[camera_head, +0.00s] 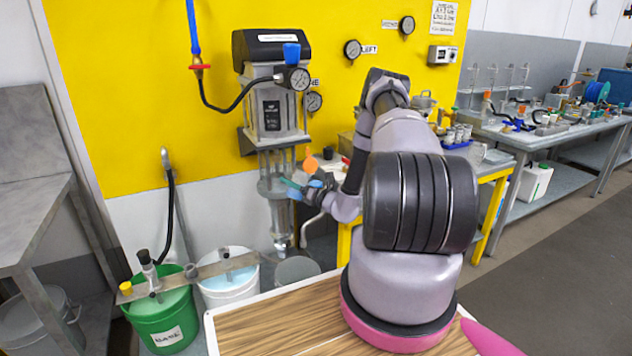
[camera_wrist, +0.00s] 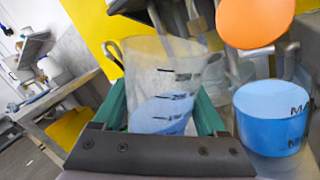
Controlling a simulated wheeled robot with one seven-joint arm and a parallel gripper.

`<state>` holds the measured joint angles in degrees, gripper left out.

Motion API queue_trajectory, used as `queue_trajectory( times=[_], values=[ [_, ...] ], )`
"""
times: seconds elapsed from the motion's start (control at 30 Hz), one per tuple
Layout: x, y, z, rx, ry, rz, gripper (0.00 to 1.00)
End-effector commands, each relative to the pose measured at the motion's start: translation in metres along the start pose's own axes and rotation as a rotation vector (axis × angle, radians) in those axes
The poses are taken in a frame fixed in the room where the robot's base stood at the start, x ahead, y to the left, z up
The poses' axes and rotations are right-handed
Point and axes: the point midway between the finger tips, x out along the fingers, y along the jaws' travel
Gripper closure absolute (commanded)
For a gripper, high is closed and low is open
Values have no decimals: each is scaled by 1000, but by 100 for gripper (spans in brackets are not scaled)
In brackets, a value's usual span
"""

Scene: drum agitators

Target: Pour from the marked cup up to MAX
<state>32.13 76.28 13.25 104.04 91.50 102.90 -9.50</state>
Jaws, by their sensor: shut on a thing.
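My gripper (camera_wrist: 162,110) has its green fingers shut on a clear cup (camera_wrist: 150,62) with black level marks. Blue liquid (camera_wrist: 160,115) fills its lower part; its surface slants slightly in the picture. To the right in the wrist view stands a second cup (camera_wrist: 262,128), blue to near its rim, with black "MA" lettering and the rest cut off. The held cup is beside it, apart in the picture. An orange disc (camera_wrist: 255,18) is above the blue cup. In the head view my gripper (camera_head: 298,186) is in front of the drum agitator (camera_head: 273,95), and the cups are small and partly hidden.
A green bucket (camera_head: 165,318) and a white bucket (camera_head: 228,288) stand below at left, with a metal bar across them. A wooden-topped surface (camera_head: 270,325) lies in front. A bench with lab items (camera_head: 500,140) runs along the right. The floor at right is clear.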

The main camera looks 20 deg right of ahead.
Motion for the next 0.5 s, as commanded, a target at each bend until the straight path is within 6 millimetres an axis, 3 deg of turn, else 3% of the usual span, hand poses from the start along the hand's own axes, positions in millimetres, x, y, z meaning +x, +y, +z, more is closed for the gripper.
queue_trajectory(
  times=[0.07,0.5],
  values=[
    [-1,-3,-12,-27,7,0,91],
    [3,14,-34,-447,95,1,91]
  ],
)
